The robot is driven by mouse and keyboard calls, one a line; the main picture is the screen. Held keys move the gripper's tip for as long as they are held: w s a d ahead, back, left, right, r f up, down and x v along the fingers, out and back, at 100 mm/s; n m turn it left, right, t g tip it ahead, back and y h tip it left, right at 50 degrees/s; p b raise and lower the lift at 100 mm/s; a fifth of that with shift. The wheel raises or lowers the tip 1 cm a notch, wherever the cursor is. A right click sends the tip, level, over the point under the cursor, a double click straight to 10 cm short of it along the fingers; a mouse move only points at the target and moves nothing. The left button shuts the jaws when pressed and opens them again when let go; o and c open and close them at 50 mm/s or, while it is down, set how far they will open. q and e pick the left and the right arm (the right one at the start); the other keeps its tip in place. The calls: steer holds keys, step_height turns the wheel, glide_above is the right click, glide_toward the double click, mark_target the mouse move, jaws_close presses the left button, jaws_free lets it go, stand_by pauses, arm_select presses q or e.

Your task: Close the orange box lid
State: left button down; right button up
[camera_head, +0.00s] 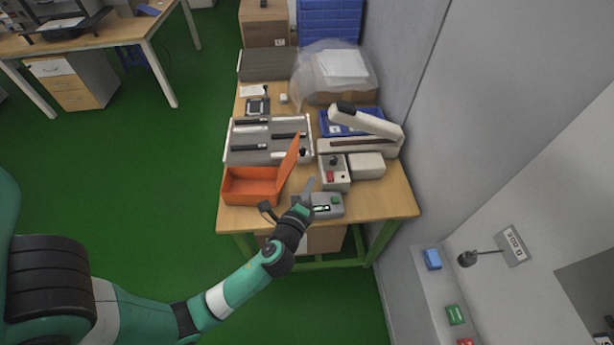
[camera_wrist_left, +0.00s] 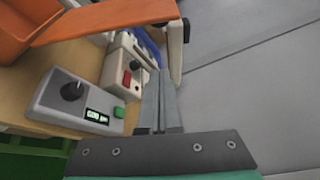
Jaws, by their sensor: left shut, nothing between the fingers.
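The orange box (camera_head: 250,186) stands open near the front left of the wooden table. Its orange lid (camera_head: 289,163) is hinged on the right side and stands up, tilted outward to the right. In the left wrist view the lid (camera_wrist_left: 108,19) crosses the top, with part of the box (camera_wrist_left: 24,28) at the upper left. My left gripper (camera_head: 310,184) is shut and empty, to the right of the lid and apart from it, above the front of the table. In the left wrist view its fingers (camera_wrist_left: 161,104) are together. My right gripper is not in view.
A grey device with a knob, display and green button (camera_wrist_left: 78,104) lies close to my left gripper. A control box with a red button (camera_head: 333,173) and a large white sealer-like device (camera_head: 362,132) stand behind it. A tool tray (camera_head: 232,141) lies behind the orange box. A wall (camera_head: 408,60) borders the right.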

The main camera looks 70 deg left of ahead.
mark_target(292, 165)
arm_select(q)
steer(key=b+x, duration=0.2)
steer(key=x, duration=0.7)
steer(key=s, duration=0.1)
steer(key=s+a+r+p, duration=0.1)
steer(key=s+p, duration=0.1)
steer(key=shift+s+a+r, duration=0.15)
steer(key=shift+a+r, duration=0.15)
steer(key=shift+r, duration=0.1)
